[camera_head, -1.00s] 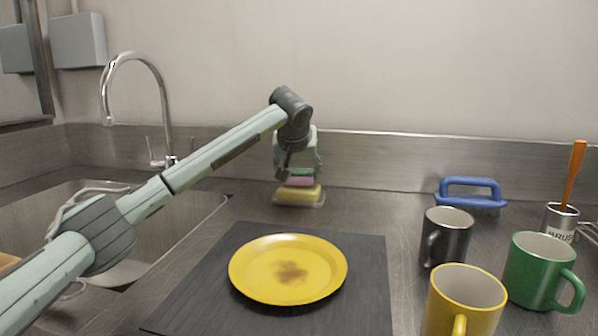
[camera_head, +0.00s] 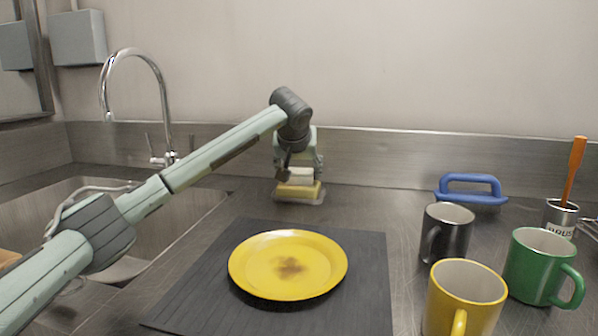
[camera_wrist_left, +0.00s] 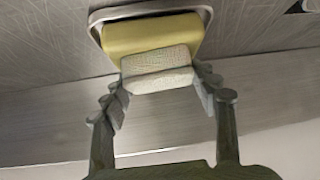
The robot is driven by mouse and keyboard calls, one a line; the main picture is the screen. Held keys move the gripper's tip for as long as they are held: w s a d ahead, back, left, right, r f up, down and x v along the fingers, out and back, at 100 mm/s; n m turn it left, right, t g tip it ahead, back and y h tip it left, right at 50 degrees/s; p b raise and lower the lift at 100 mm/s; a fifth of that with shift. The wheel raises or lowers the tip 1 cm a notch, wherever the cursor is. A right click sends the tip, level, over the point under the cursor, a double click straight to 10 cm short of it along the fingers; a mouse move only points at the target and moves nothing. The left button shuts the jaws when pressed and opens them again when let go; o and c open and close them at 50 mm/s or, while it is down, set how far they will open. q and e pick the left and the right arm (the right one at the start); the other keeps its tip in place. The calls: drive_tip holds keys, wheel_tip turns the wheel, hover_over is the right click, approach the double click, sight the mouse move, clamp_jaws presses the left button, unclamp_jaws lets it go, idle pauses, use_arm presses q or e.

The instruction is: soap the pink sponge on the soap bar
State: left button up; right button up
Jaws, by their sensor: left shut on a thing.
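My left gripper (camera_head: 301,178) is shut on the sponge (camera_head: 304,176) at the back of the counter. The sponge now looks white rather than pink, as if coated in lather. It also shows whitish between the fingers in the left wrist view (camera_wrist_left: 158,69). The yellow soap bar (camera_head: 299,191) lies in a pale dish (camera_head: 301,201) directly under the sponge. In the left wrist view the soap bar (camera_wrist_left: 150,32) sits inside the dish rim (camera_wrist_left: 97,16). The sponge appears to touch or nearly touch the soap. My right gripper is out of view.
A yellow plate (camera_head: 287,244) with a brown stain lies on a dark mat (camera_head: 365,290). Black (camera_head: 447,231), yellow (camera_head: 466,296) and green (camera_head: 541,266) mugs stand at the right. A blue-handled tool (camera_head: 470,188) and a brush holder (camera_head: 560,217) are behind. The sink (camera_head: 50,200) is left.

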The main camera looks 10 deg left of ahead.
sight(299, 171)
use_arm(q)
drive_tip(key=shift+r, duration=3.45)
drive_tip(key=shift+f, duration=0.1)
